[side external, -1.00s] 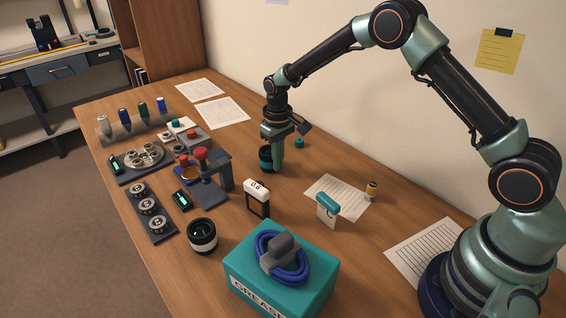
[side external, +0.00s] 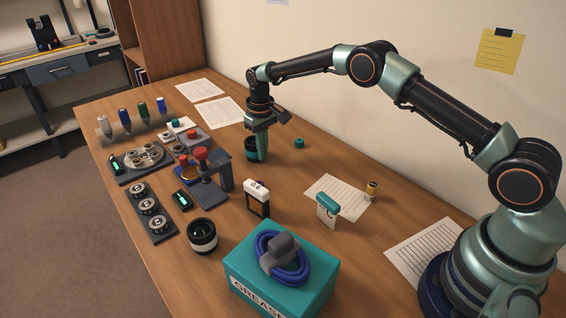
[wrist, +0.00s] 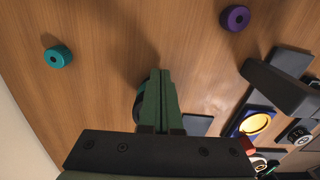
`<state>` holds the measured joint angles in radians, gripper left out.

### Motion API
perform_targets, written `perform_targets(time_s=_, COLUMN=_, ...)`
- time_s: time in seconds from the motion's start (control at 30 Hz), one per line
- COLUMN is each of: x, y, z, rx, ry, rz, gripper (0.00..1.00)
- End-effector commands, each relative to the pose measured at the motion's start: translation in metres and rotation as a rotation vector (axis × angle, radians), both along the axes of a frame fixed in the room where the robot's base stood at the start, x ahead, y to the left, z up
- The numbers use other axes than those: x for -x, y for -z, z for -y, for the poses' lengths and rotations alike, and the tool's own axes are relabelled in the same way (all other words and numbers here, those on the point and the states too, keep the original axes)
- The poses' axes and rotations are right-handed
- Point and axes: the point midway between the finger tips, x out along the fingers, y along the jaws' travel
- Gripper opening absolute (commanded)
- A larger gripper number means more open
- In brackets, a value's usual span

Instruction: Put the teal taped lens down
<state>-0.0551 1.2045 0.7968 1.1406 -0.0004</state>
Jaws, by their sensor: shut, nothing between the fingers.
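The teal taped lens (side external: 251,151) is a dark upright cylinder with a teal band. In the side view it is close against the left of my gripper's finger, partly hidden by it. I cannot tell whether they touch or whether its base rests on the table. My gripper (side external: 261,157) points down with its fingers together and nothing between them. In the wrist view my gripper (wrist: 160,76) shows two green fingers side by side, and a dark rounded edge, probably the lens (wrist: 138,110), shows behind them at the left.
A small teal roll (side external: 299,143) is right of my gripper. A purple roll (wrist: 235,18) shows in the wrist view. A dark press-like stand (side external: 222,170), a round parts tray (side external: 120,178) and a white-banded lens (side external: 202,236) are nearer. Bare wood lies around the fingers.

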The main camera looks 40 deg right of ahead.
Motion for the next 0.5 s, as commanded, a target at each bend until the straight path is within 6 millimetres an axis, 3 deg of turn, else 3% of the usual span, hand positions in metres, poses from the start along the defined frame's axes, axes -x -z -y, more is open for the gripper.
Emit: perform_targets(time_s=0.5, x=0.013, y=-0.001, z=0.001, rx=0.0, ry=0.0, rz=0.0, gripper=0.0)
